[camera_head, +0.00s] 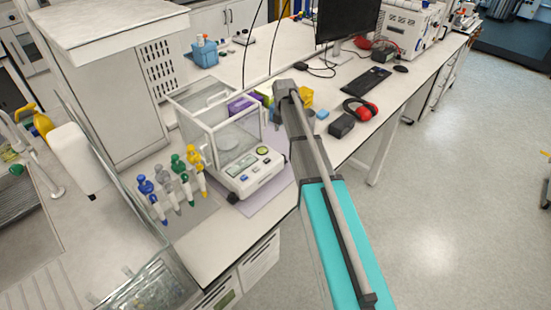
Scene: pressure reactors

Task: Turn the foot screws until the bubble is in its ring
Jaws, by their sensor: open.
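A white analytical balance (252,177) with a clear glass draft shield (212,122) stands on a grey mat (268,196) on the bench. A small round yellow-green spot (263,150), which looks like the level's bubble window, is on the right of its front panel. It is too small to tell where the bubble lies against the ring. A dark foot screw (232,198) shows under the balance's front left corner. The other feet are hidden or too small to make out. My gripper does not show.
Several pipettes (172,188) with coloured tops stand left of the balance. Purple and yellow boxes (241,103) sit behind it. A black box (342,125) and red ear muffs (360,109) lie further right. Open floor (450,200) lies right of the bench.

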